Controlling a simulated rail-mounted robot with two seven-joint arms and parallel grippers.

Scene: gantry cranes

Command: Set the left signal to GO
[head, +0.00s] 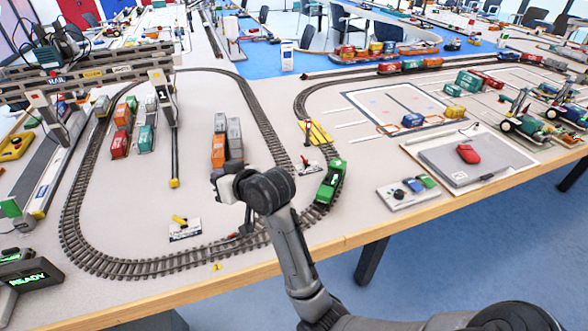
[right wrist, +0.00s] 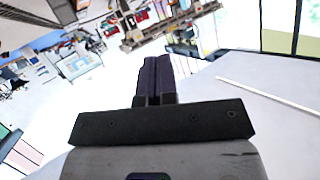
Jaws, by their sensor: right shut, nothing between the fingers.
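I cannot tell for sure which piece is the left signal. A small white base with a yellow lever (head: 184,226) stands inside the track loop, left of my right arm. Another small base with a red part (head: 309,166) stands farther right, beside the track. My right gripper (right wrist: 157,62) shows in the right wrist view with its dark fingers together and nothing between them. In the head view my right arm reaches over the loop, and its fingers cannot be made out there. My left gripper is not in view.
An oval track (head: 150,268) surrounds parked wagons (head: 219,150). A green locomotive (head: 330,182) stands on the track just right of my arm. A READY display (head: 29,279) is at the lower left. A control box (head: 408,192) lies right. Table inside the loop's front is mostly bare.

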